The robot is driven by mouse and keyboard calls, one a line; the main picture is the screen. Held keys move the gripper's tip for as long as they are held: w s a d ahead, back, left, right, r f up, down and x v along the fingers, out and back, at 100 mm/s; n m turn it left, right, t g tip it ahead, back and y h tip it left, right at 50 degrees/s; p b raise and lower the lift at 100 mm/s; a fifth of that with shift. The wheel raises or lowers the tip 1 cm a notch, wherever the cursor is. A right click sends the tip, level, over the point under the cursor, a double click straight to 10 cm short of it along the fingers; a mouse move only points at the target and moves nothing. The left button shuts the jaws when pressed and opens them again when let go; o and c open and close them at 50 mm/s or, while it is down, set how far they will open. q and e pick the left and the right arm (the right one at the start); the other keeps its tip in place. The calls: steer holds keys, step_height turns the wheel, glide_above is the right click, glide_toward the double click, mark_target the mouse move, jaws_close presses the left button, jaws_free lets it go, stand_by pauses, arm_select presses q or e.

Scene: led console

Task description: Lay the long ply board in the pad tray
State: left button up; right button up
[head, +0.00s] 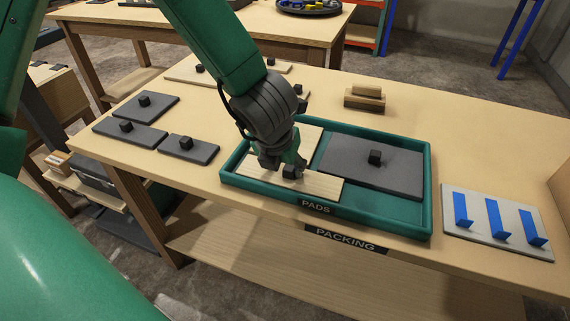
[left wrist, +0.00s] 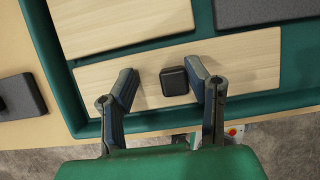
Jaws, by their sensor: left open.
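The long ply board (head: 325,186) is pale wood with a black knob (head: 291,172). It lies flat along the front left of the green pad tray (head: 428,190), inside the front wall. My left gripper (head: 283,170) is over this board, pointing down. In the left wrist view its two fingers stand open on either side of the knob (left wrist: 174,80), with gaps showing, and the board (left wrist: 250,58) lies beneath. A second ply board (left wrist: 100,25) lies behind it in the tray, partly hidden by my arm in the head view. My right gripper is not in view.
Several grey boards (head: 190,149) lie on the table to the left. A plate with blue hooks (head: 497,222) is at right.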

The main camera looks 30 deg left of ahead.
mark_target(287, 184)
arm_select(q)
steer(key=shift+d+r, duration=0.25)
steer(key=shift+r, duration=0.05)
steer(key=v, duration=0.2)
steer(key=p+v, duration=0.1)
steer(key=v, duration=0.1)
steer(key=d+p+v, duration=0.1)
steer(key=v, duration=0.2)
steer(key=shift+w, duration=0.15)
steer(key=shift+p+v, duration=1)
steer(key=shift+v, duration=1.5)
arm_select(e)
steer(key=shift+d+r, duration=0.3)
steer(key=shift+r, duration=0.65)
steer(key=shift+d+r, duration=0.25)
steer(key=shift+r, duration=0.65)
arm_select(q)
steer(key=shift+a, duration=0.2)
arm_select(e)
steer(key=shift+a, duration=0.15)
